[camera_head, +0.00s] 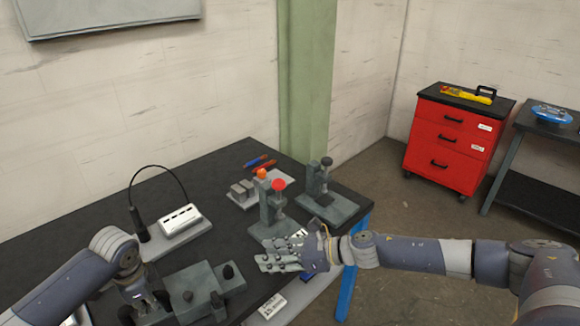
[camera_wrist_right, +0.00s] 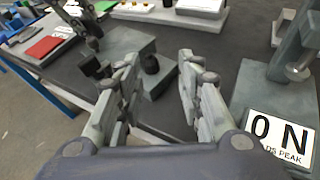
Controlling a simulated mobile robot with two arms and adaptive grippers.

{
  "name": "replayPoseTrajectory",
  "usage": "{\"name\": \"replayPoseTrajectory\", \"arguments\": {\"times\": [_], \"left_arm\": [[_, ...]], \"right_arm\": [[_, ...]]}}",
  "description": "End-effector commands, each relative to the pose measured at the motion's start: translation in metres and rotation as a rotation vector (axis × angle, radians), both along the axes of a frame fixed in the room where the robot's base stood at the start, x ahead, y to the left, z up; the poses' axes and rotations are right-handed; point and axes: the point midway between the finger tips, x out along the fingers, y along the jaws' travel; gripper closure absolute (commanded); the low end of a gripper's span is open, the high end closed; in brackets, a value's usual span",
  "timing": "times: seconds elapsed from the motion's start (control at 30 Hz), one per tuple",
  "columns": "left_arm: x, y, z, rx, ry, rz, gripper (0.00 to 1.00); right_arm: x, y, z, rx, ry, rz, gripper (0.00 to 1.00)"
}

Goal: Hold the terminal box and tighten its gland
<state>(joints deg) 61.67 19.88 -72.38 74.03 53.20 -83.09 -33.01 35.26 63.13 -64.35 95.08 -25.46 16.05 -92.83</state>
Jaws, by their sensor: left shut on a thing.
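A grey terminal box (camera_head: 197,280) with dark knob-like fittings lies near the front of the black bench. A dark round fitting (camera_head: 228,270), which looks like the gland, is at its right side. The box also shows in the right wrist view (camera_wrist_right: 125,42), with a dark fitting (camera_wrist_right: 150,63) facing my fingers. My left gripper (camera_head: 143,305) is shut at the left end of the box; its exact contact is partly hidden. My right gripper (camera_head: 272,262) is open and empty, to the right of the box and apart from it. Its spread fingers show in the wrist view (camera_wrist_right: 160,95).
A press with a red knob (camera_head: 279,184) stands just behind my right gripper, and another press (camera_head: 325,190) is farther right. A white device with a cable (camera_head: 180,220) stands behind the box. A red tool cabinet (camera_head: 452,140) is far right.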

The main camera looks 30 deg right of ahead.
Motion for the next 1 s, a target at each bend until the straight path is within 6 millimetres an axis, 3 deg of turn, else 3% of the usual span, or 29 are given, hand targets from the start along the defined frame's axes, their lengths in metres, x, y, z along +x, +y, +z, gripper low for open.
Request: {"name": "replayPoseTrajectory", "arguments": {"times": [0.5, 1.0], "left_arm": [[0.001, -0.001, 0.003, -0.004, -0.004, 0.0, 1.0], [0.001, -0.001, 0.003, -0.004, -0.004, 0.0, 1.0]], "right_arm": [[0.067, -0.045, 0.068, 0.333, 0.128, -0.252, 0.66], [0.113, -0.095, 0.136, 0.7, 0.238, -0.428, 0.66]]}}
